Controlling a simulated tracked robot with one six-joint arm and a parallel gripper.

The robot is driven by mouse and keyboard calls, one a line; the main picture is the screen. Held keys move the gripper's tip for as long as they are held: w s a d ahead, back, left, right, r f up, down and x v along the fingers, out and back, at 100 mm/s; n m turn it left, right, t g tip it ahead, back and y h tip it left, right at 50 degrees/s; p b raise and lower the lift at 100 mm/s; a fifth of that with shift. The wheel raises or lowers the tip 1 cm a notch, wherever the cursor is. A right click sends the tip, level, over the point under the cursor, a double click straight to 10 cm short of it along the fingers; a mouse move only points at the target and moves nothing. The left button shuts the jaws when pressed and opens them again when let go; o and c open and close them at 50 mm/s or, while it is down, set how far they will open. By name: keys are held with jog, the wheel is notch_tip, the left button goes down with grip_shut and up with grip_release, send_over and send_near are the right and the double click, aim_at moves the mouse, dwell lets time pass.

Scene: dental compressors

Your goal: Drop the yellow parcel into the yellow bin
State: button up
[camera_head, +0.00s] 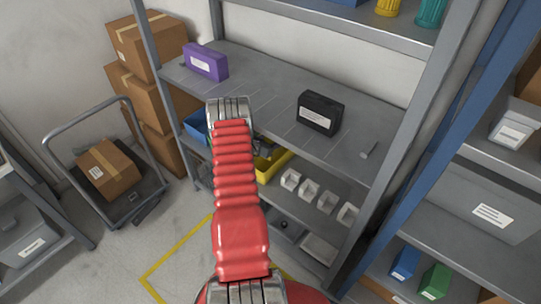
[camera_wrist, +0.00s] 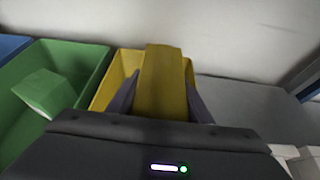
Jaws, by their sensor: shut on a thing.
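In the wrist view the yellow parcel (camera_wrist: 163,85) stands between the two dark fingers of my gripper (camera_wrist: 160,98), which is shut on it. The yellow bin (camera_wrist: 112,75) is behind and around the parcel in that view, and the parcel hides much of it. I cannot tell how far the parcel's lower end is from the bin. In the head view the yellow bin (camera_head: 274,164) shows on the lower shelf, partly behind my red arm. My gripper and the parcel are hidden there.
A green bin (camera_wrist: 85,62) with a green parcel (camera_wrist: 48,93) in it stands left of the yellow bin. A blue bin (camera_head: 194,126) is farther left. The upper shelf board (camera_head: 265,105) carries a purple box (camera_head: 205,63) and a black box (camera_head: 320,113). Small white trays (camera_head: 309,190) stand to the right.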

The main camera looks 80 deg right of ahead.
jog(key=o, duration=1.3)
jog(key=shift+o, duration=0.3)
jog(key=shift+a, duration=0.1)
jog(key=v, duration=1.3)
jog(key=shift+w+a+r, duration=0.2)
